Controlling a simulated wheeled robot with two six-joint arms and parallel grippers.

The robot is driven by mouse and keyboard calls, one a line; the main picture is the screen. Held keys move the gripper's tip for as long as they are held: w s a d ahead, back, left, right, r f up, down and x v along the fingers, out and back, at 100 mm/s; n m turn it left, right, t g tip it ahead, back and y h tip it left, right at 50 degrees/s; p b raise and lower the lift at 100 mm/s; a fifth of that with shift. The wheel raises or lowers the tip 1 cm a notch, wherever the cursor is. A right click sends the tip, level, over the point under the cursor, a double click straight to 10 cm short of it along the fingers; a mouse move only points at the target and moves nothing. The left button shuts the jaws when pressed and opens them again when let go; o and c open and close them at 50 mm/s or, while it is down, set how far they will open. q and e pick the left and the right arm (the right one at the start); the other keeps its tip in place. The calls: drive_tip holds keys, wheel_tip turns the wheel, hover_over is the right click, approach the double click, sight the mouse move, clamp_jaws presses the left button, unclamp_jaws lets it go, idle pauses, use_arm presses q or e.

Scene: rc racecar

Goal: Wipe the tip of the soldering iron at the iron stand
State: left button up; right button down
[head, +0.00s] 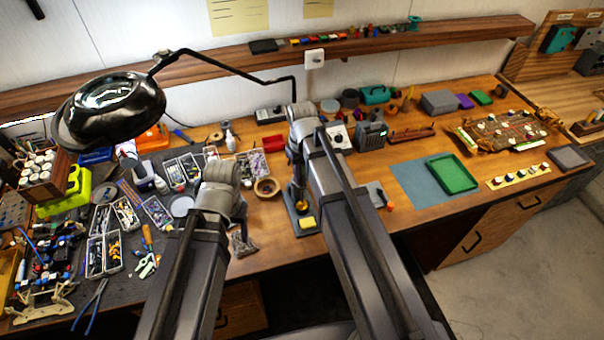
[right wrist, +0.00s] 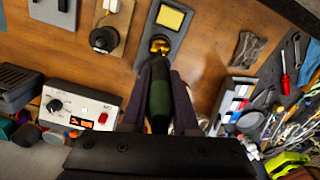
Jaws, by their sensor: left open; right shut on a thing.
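The iron stand (head: 312,232) is a dark grey plate with a yellow sponge (head: 307,222) at its front and brass wool behind it. In the right wrist view, the sponge (right wrist: 170,18) and brass wool (right wrist: 160,46) lie straight ahead of my right gripper (right wrist: 157,88). That gripper is shut on the soldering iron (right wrist: 160,97), around its dark green handle, and the iron points at the brass wool. The tip is hard to make out there; I cannot tell whether it touches the wool. My left gripper is hidden behind its own arm.
The soldering station (right wrist: 80,110) stands beside the iron stand. A crumpled grey bag (right wrist: 248,48) lies on its other side. A magnifier lamp (head: 110,105) overhangs the cluttered left of the bench. A green tray (head: 453,174) on a blue mat (head: 408,182) is at the right.

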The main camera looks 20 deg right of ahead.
sight(302, 163)
drive_tip(key=shift+f+b, duration=0.5)
drive_tip(key=shift+f, duration=0.05)
idle(1.9)
idle(1.2)
wheel_tip(302, 163, up, 6)
drive_tip(key=p, duration=0.6)
drive_tip(key=shift+r, duration=0.1)
idle(0.4)
